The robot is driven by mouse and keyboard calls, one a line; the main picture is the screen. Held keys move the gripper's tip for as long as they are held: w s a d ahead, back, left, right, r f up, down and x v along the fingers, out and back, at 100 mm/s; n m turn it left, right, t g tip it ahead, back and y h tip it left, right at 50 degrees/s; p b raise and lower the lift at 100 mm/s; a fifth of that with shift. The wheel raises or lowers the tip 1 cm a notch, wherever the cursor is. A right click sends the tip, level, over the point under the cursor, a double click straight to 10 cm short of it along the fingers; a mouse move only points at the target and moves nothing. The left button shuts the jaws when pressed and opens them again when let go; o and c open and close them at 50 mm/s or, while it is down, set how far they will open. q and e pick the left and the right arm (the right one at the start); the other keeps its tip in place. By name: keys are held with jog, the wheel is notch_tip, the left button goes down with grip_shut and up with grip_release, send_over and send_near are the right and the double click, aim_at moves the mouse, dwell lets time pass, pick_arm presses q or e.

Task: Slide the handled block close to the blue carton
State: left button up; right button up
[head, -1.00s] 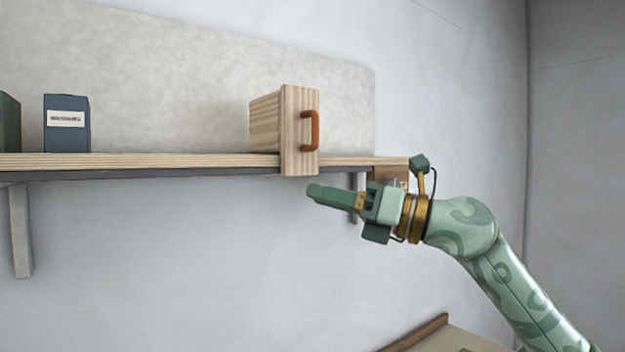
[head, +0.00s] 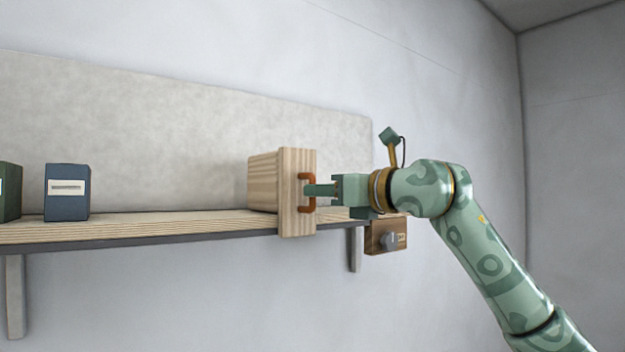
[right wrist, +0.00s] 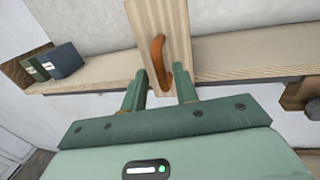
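The handled block (head: 297,165) is a pale striped wooden block with an orange handle (head: 305,177) on its right side. It stands upright on the shelf and its front part juts past the front edge. The blue carton (head: 67,195), with a white label, stands on the shelf well to the left, with a wide gap between. My right gripper (head: 311,190) is at the handle. In the right wrist view its fingers (right wrist: 160,90) are apart, with the handle (right wrist: 157,62) between or just beyond their tips; contact is unclear. My left gripper is out of view.
The wooden shelf (head: 180,225) is bare between carton and block. A green carton (head: 9,192) stands left of the blue one. A brown wooden box with a knob (head: 385,237) is at the shelf's right end. A pale backboard (head: 180,140) stands behind.

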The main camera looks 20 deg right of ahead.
aim_at(313, 201)
jog(key=shift+p+x, duration=0.4)
jog(key=shift+x, duration=1.2)
grip_shut()
